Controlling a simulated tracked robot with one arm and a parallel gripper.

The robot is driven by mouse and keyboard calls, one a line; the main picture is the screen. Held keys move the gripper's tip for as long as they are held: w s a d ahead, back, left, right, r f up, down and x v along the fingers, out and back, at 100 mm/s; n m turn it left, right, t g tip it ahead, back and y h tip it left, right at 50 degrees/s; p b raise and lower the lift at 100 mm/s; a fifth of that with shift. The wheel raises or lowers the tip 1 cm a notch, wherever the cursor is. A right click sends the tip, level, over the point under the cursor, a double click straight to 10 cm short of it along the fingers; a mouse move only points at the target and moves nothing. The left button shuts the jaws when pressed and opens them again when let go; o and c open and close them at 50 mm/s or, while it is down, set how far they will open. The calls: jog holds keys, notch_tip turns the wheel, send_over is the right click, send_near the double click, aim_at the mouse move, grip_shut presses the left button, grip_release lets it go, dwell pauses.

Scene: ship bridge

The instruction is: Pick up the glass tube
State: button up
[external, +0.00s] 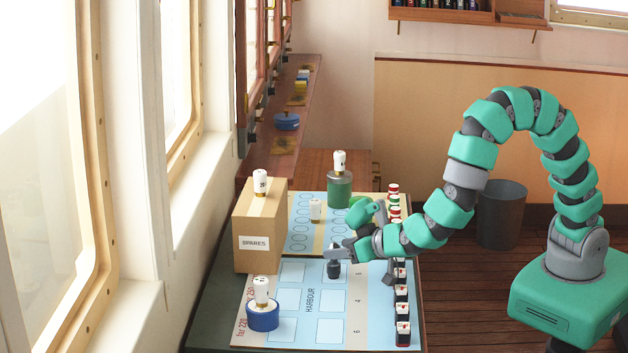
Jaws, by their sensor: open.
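A green, see-through upright cylinder (340,192) stands on the far part of the table, with a white-topped piece (340,161) on it; it looks most like the glass tube, but I cannot be sure. My gripper (338,252) is open and reaches in from the right over the board, nearer the camera than the cylinder and apart from it. A small dark piece (334,269) shows just below the jaws. I cannot tell whether it lies between or under the fingers.
A cardboard box (256,242) marked SPARES stands at left, with a white-topped piece (260,182) on it. A blue round container (263,317) is at front left. Several dark pieces (402,312) line the right edge. The board's (310,328) near middle is clear.

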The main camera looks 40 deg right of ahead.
jog(key=shift+x, duration=2.7)
jog(key=shift+d, duration=0.15)
jog(key=c, duration=1)
jog(key=shift+c, duration=0.2)
